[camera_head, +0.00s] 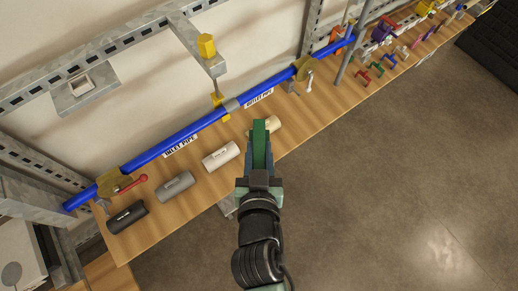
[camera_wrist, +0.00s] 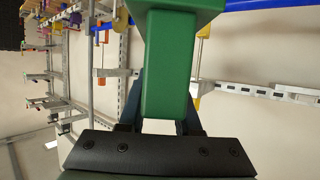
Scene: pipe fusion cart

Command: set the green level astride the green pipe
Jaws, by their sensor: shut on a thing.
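The green level (camera_head: 260,140) is held in my gripper (camera_head: 259,168), above the wooden bench. In the wrist view the green level (camera_wrist: 168,65) fills the upper middle, a green block with a wider part at the top. The fingers of my gripper (camera_wrist: 160,110) show on both sides of it. No green pipe shows; the long pipe in view is blue (camera_head: 190,130), with labels reading INLET PIPE and OUTLET PIPE. The level is apart from it, on its near side. The level's underside is hidden.
Black (camera_head: 127,217), grey (camera_head: 174,186) and white (camera_head: 221,156) cylinders stand or lie along the bench (camera_head: 210,189); a cream one is partly hidden by the level. A yellow-handled clamp (camera_head: 207,46) rises at the pipe's middle joint. Small coloured tools fill the far right end.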

